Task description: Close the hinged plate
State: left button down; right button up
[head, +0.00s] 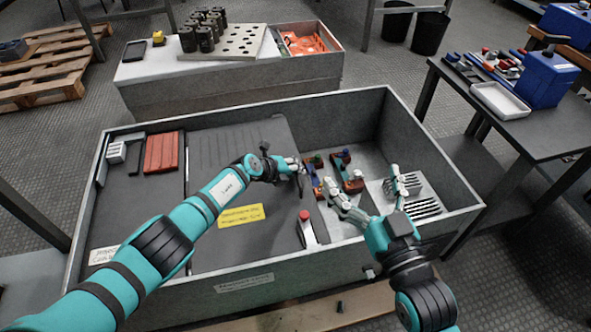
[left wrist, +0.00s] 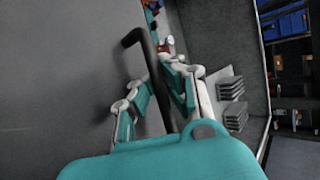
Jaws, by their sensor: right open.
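The hinged plate (head: 215,253) is a dark grey panel in the grey box in the head view, with a yellow label (head: 241,216). It also fills the left side of the left wrist view (left wrist: 60,80). I cannot tell its tilt. A black bar handle (left wrist: 133,38) stands at its edge in the left wrist view. My left gripper (head: 300,168) is at the plate's right side; its fingers (left wrist: 155,88) lie on both sides of the handle and appear closed on it. My right gripper (head: 362,178) is open and empty above the box's right compartment.
The right compartment holds red and blue parts (head: 347,172) and grey finned blocks (head: 424,207). A red-topped lever (head: 306,228) stands by the plate's right edge. A red ribbed block (head: 161,153) lies at left. The box's walls (head: 330,110) rise around everything.

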pick_arm(q)
jog(key=c, duration=2)
grip_release()
jog(key=shift+s+a+f, duration=0.15)
jog(key=shift+a+f, duration=0.3)
jog(key=shift+f, duration=0.05)
jog(key=o, duration=0.6)
jog(key=shift+r, duration=0.2)
jog(key=shift+d+r, duration=0.1)
jog(key=shift+d, duration=0.05)
jog(key=shift+r, duration=0.1)
jog(key=shift+a+r, duration=0.35)
jog(key=shift+s+a+r, duration=0.3)
jog(key=shift+s+a, duration=0.05)
jog(key=shift+s, duration=0.2)
jog(key=v, duration=0.9)
jog(key=shift+s+a+r, duration=0.15)
jog(key=shift+a, duration=0.1)
